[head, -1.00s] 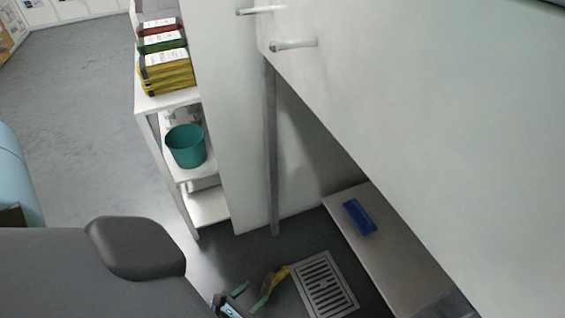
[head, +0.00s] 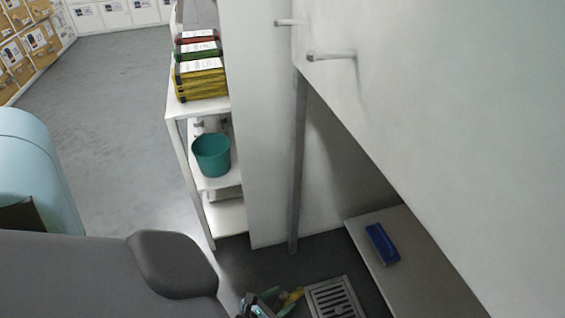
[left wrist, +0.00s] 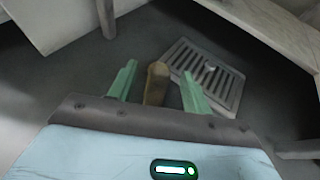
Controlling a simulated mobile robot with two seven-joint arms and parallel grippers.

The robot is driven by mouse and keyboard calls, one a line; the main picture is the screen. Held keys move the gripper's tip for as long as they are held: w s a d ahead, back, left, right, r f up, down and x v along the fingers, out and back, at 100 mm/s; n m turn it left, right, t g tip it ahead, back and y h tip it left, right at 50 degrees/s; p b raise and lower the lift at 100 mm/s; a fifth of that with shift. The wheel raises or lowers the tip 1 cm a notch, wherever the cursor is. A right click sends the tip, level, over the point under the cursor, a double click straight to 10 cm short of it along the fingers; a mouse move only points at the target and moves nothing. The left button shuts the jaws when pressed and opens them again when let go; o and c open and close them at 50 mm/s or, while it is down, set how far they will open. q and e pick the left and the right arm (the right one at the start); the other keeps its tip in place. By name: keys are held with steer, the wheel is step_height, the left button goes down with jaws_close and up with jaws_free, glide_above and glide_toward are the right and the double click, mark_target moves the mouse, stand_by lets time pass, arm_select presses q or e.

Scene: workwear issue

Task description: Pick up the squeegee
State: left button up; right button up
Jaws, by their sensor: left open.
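A yellow-brown, handle-like piece (left wrist: 156,84), which may be the squeegee, shows between the two green fingers of my left gripper (left wrist: 160,70) in the left wrist view. The fingers are apart, with gaps on both sides of it. How far beyond the fingers it lies, I cannot tell. In the head view my left gripper (head: 272,297) is low at the bottom edge, partly hidden by my arm, with a bit of yellow (head: 291,299) at its fingertips. The rest of that piece is hidden. My right gripper is not in view.
A floor drain grate (head: 336,299) lies just right of the gripper. A low bench (head: 405,270) carries a blue object (head: 382,244). A large white panel (head: 440,100) overhangs the right.

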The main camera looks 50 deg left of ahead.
arm_select(q)
steer(key=shift+w+f, duration=0.25)
steer(key=shift+w, duration=0.3)
jaws_close()
steer(key=shift+r, duration=0.1)
